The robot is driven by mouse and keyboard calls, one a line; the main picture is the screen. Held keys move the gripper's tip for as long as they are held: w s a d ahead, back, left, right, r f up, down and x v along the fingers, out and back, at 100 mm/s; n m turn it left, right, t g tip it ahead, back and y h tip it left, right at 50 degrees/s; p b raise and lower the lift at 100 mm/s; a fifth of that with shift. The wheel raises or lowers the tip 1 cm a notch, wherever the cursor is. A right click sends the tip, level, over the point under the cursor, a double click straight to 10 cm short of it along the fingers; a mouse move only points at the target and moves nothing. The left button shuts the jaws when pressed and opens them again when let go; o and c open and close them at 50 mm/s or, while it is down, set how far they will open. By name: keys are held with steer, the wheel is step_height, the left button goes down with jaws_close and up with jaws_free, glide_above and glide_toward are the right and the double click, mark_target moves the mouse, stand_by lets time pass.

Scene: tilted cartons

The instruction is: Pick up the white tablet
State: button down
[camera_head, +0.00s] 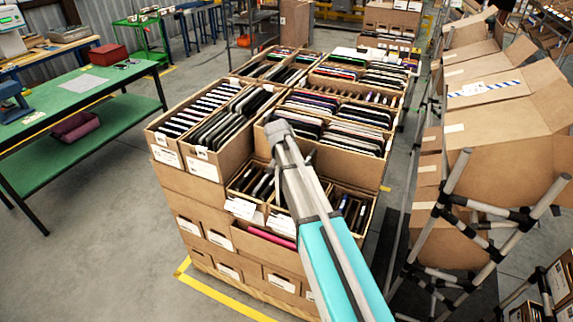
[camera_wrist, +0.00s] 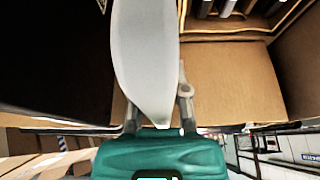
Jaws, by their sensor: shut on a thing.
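The white tablet (camera_wrist: 145,55) fills the upper middle of the wrist view, upright and close to the camera. My gripper (camera_wrist: 158,108) is shut on it, with a grey finger showing at each side of its lower end. The far ends of the fingers are partly hidden by the tablet.
Open cartons packed with dark and coloured devices (camera_head: 350,135) surround the arm's end. Carton walls (camera_wrist: 235,80) stand close in the wrist view. A rack of tilted cartons (camera_head: 500,130) is at the right. A green table (camera_head: 75,100) stands at the left, with open floor between.

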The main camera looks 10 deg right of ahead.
steer(key=shift+r+p, duration=6.05)
steer(key=shift+r, duration=0.15)
steer(key=s+a, duration=1)
steer(key=s, duration=0.4)
steer(key=shift+s+a, duration=0.25)
steer(key=shift+s, duration=0.05)
steer(key=shift+f, duration=0.1)
steer(key=shift+r+p, duration=0.75)
steer(key=shift+r, duration=0.05)
steer(key=shift+r+p, duration=1.4)
steer(key=shift+r, duration=0.05)
steer(key=shift+a, duration=0.15)
